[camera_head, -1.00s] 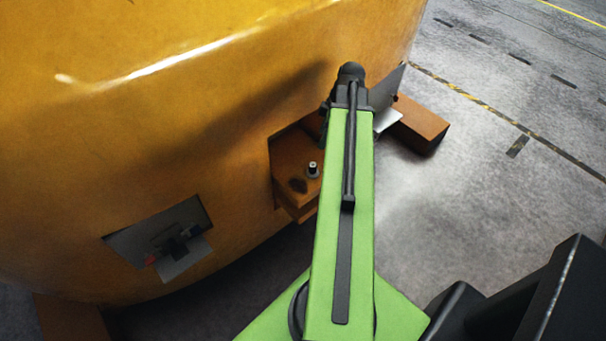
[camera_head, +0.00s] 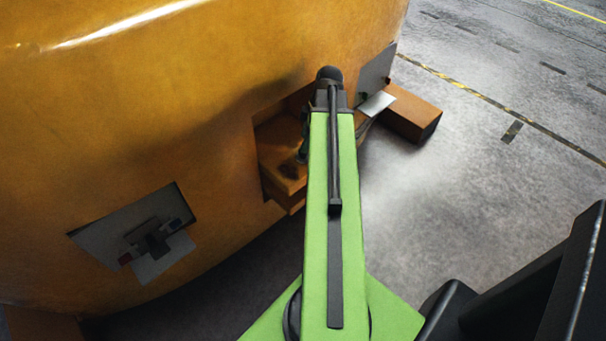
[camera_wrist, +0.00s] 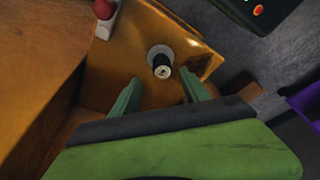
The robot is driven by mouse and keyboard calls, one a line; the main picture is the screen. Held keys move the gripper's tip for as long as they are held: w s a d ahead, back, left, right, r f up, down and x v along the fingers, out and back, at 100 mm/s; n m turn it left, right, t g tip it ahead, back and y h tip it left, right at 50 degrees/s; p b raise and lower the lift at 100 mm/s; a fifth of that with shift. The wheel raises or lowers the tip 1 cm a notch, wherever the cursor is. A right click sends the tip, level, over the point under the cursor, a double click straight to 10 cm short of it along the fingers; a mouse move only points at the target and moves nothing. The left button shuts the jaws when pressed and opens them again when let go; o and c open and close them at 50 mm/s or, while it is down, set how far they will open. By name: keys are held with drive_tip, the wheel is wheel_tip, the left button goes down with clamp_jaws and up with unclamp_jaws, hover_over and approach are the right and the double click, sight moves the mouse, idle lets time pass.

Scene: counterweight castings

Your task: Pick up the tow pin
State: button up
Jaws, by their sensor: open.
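The tow pin (camera_wrist: 161,68) shows in the wrist view as a short dark pin with a pale end. It stands in a light grey round collar on the orange bracket (camera_wrist: 115,65). My gripper (camera_wrist: 163,84) is open and empty. Its two green fingers are on either side and slightly below the pin in the picture, apart from it. In the head view the bracket (camera_head: 280,182) juts from a recess in the large orange casting (camera_head: 150,120). My arm covers most of my gripper there, and I cannot make out the pin clearly.
A hatch (camera_head: 130,225) with a pale plate is at the casting's left. A grey flap (camera_head: 377,75) and an orange block (camera_head: 412,115) are right of my arm. The wrist view shows a red-topped knob (camera_wrist: 105,12). Open floor (camera_head: 470,190) lies to the right.

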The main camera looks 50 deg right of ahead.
drive_tip(key=b+x, duration=0.3)
drive_tip(key=s+b+x, duration=0.1)
drive_tip(key=b+x, duration=0.1)
drive_tip(key=shift+w+f, duration=0.1)
drive_tip(key=shift+f, duration=0.2)
drive_tip(key=shift+r, duration=0.2)
clamp_jaws()
idle(0.9)
